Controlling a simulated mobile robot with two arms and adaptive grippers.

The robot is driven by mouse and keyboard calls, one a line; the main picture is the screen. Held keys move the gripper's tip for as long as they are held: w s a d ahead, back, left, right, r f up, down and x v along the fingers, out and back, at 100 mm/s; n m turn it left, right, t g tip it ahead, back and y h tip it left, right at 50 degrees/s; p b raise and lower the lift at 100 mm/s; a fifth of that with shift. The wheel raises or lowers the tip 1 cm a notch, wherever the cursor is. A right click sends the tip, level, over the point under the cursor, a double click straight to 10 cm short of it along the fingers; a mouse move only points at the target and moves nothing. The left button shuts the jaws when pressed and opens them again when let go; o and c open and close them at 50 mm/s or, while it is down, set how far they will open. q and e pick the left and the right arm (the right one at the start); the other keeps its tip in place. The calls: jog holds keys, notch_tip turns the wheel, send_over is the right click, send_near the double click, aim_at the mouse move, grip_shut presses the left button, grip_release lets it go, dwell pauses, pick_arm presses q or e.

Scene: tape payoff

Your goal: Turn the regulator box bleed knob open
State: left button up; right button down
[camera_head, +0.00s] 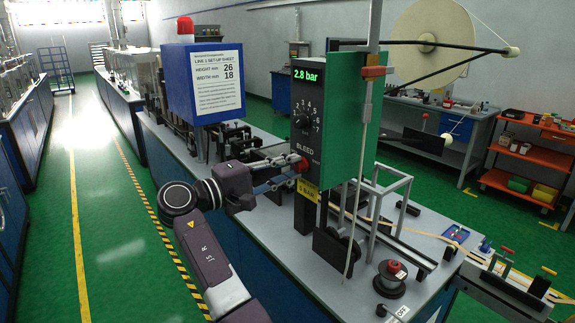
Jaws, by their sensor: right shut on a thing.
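The regulator box (307,120) is a dark upright box with a green side panel, standing on the bench at the middle of the view. Its display reads 2.8 bar, with a numbered dial below it. My right gripper (292,168) reaches in from the lower left and is shut on the knob. Its fingers partly cover the knob, so the knob's turn angle cannot be told. My left gripper is not in view.
A blue box with a set-up sheet (217,85) and a red lamp stands behind on the left. A small frame (390,192), a spool (390,278) and tape guides crowd the bench to the right. The green aisle floor at left is clear.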

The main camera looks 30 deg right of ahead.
jog(key=shift+d+r, duration=0.1)
jog(key=shift+r, duration=0.1)
jog(key=c, duration=2)
grip_release()
jog(key=o, duration=0.3)
jog(key=shift+d+f, duration=0.15)
jog(key=shift+d, duration=0.1)
jog(key=shift+a, duration=0.25)
jog(key=a, duration=0.7)
jog(key=shift+s, duration=0.25)
jog(key=shift+f, duration=0.1)
